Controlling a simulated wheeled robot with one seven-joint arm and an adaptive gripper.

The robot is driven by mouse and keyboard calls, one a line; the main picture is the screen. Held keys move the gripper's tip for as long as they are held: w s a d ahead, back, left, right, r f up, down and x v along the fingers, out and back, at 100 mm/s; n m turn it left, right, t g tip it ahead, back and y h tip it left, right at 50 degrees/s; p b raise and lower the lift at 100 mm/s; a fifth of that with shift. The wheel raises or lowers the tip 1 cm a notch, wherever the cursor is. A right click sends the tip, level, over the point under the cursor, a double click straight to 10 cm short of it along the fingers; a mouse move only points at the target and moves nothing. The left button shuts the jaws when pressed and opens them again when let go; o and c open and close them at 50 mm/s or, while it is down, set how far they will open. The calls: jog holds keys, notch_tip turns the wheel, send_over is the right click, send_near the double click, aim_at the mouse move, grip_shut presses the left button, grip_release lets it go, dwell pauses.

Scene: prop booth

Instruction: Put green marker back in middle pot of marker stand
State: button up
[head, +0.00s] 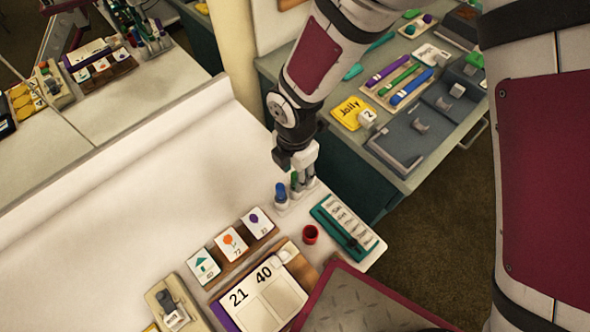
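The white marker stand (284,209) is on the pale table near its right edge. A blue marker (281,193) stands upright in its left part. The green marker (295,182) is upright just right of the blue one, over or in the middle of the stand. My gripper (299,178) points down right at the green marker, with its fingers beside the upper part. The fingers hide part of the marker and the right part of the stand. I cannot tell whether they grip it or whether its lower end is seated in the pot.
A red cup-like object (310,234) stands just in front of the stand. A teal-edged tray (347,227) lies to its right, picture cards (232,243) to its left, and a number board (263,296) in front. A side cabinet (395,130) holds pens and grey parts.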

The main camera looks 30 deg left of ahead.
notch_tip(320, 180, up, 12)
dwell(0.6)
